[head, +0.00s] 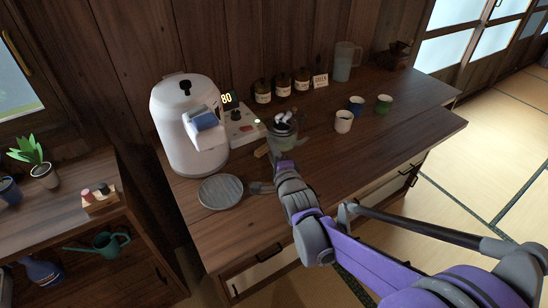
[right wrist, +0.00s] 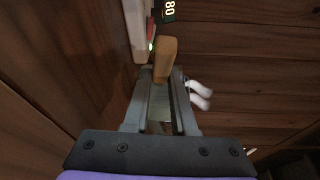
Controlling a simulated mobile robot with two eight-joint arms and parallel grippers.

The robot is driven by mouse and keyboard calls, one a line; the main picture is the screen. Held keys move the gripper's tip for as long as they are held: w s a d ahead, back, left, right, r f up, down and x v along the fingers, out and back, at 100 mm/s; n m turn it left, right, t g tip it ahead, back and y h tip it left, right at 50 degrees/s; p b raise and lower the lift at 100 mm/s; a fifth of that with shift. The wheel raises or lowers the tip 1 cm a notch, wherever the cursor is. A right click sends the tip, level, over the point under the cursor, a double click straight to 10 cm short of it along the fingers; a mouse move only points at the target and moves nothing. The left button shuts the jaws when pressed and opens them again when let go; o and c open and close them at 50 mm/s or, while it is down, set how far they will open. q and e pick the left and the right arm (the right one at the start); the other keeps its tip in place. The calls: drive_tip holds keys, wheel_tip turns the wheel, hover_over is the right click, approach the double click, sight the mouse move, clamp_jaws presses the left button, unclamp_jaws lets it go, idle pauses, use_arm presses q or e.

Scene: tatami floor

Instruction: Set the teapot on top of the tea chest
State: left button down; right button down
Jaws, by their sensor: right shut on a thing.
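My right gripper (head: 277,160) is over the wooden counter, right beside a clear glass vessel (head: 286,137) with white pieces at its top. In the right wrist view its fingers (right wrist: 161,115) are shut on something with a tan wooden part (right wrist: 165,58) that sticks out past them. The tan part also shows in the head view (head: 261,151). The fingers hide most of the held thing, and I cannot tell whether it belongs to the glass vessel. I cannot pick out a teapot or a separate tea chest for certain. My left gripper is not in view.
A white water boiler (head: 185,130) and a control box (head: 242,126) stand behind left. A round grey plate (head: 220,191) lies in front. Several brown bottles (head: 282,88) line the wall. Cups (head: 343,121) and a pitcher (head: 346,62) stand right. The counter's front right (head: 385,150) is clear.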

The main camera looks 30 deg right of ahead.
drive_tip(key=shift+f+b, duration=0.55)
drive_tip(key=shift+f, duration=1.05)
drive_tip(key=shift+f, duration=0.1)
drive_tip(key=c, duration=0.7)
unclamp_jaws()
drive_tip(key=shift+c, duration=0.2)
drive_tip(key=shift+s, duration=0.1)
drive_tip(key=s, duration=0.4)
drive_tip(key=s+a+p, duration=0.1)
drive_tip(key=s, duration=0.2)
drive_tip(key=s+a+r+p, duration=0.1)
drive_tip(key=s, duration=0.3)
drive_tip(key=shift+s+r, duration=0.1)
drive_tip(key=shift+s, duration=0.2)
